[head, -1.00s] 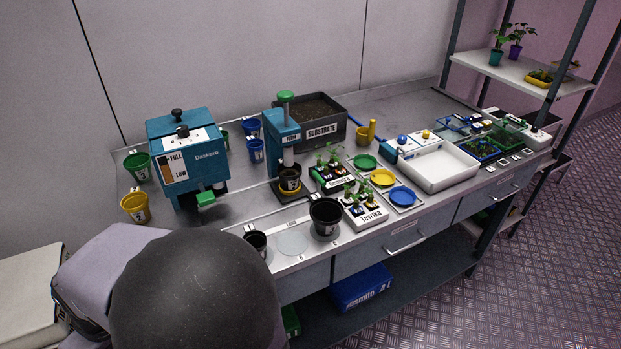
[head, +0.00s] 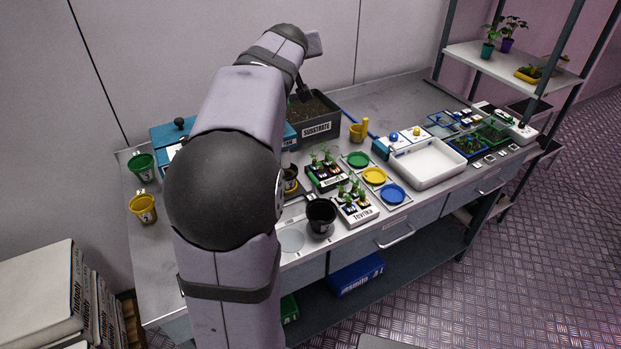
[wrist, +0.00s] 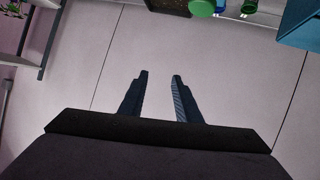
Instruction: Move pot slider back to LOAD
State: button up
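A dark pot (head: 290,178) with a pale label sits on the yellow pot slider (head: 291,194), beside the teal press; both are partly hidden by my arm in the head view. The LOAD marking cannot be read. The press's green knob (wrist: 201,7) shows at the top edge of the wrist view. My gripper (wrist: 160,75) is open and empty, its two fingers apart against the bare wall. In the head view my arm reaches up over the bench's back, and the press's upper part is hidden.
The substrate bin (head: 320,122) stands at the back beside the press. A larger black pot (head: 320,217), seedling trays (head: 357,210) and coloured saucers (head: 374,175) lie to the right. The teal dispenser (head: 165,135) is mostly hidden behind my arm. Yellow (head: 143,208) and green (head: 141,165) pots stand at left.

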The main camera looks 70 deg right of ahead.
jog(key=s+d+f+g+y, duration=0.1)
jog(key=s+d+f, duration=0.15)
jog(key=f, duration=0.25)
jog(key=n+g+y+b, duration=0.1)
jog(key=n+y+b, duration=0.1)
jog(key=y, duration=0.3)
send_over(312, 175)
jog(key=d, duration=0.1)
notch_tip(312, 175, down, 19)
jog(key=shift+n+g+y, duration=0.5)
jog(key=shift+y, duration=0.3)
jog(key=f, duration=0.2)
jog(key=a+f+b, duration=0.1)
jog(key=f, duration=0.4)
jog(key=shift+s+a+f, duration=0.2)
jog(key=shift+a+f, duration=0.1)
jog(key=shift+a, duration=0.1)
jog(key=shift+a+f, duration=0.2)
jog(key=shift+p+x, duration=1.05)
jog(key=shift+x, duration=2.6)
jog(key=shift+w, duration=0.1)
jog(key=shift+c, duration=0.2)
jog(key=shift+a, duration=0.1)
grip_shut()
